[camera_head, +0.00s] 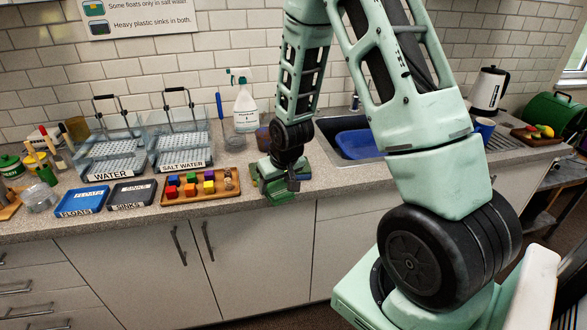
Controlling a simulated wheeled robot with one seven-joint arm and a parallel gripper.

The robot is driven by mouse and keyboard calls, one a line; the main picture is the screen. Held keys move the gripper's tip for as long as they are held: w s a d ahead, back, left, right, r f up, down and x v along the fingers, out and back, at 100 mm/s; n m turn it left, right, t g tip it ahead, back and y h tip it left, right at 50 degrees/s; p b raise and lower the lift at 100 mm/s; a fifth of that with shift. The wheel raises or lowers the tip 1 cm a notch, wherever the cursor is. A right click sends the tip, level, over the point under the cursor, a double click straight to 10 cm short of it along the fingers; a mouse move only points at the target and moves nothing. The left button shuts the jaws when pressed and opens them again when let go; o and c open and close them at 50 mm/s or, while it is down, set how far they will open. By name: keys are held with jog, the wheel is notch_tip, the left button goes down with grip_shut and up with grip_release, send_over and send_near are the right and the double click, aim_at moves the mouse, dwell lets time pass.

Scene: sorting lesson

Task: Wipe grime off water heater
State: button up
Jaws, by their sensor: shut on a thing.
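My gripper (278,186) is low over the front edge of the counter, right of the wooden tray. It is shut on a small green thing (283,197), which looks like a sponge or cloth pad; the fingers and wrist partly hide it. I cannot tell if that thing touches the counter. A white and black electric kettle (488,90) stands upright at the back right, beyond the sink, the only thing here that looks like a water heater. It is far from my gripper. Grime on it is too small to tell.
A wooden tray (200,197) of coloured blocks is left of my gripper. Clear WATER (110,150) and SALT WATER (180,140) tanks stand behind it. A spray bottle (245,108) is at the wall. A sink (352,122) and blue cup (484,127) lie right, partly behind my arm.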

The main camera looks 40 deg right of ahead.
jog(key=a+f+n, duration=0.2)
jog(key=a+f, duration=0.2)
jog(key=a, duration=0.6)
jog(key=shift+y, duration=0.4)
jog(key=s+p, duration=0.1)
jog(key=p, duration=0.1)
jog(key=s+r+p, duration=0.1)
jog(key=p, duration=0.2)
jog(key=s+r+p, duration=0.1)
jog(key=s+p, duration=0.1)
jog(key=shift+a+r, duration=0.15)
jog(key=shift+a, duration=0.25)
jog(key=shift+s+p, duration=0.1)
jog(key=shift+p, duration=0.2)
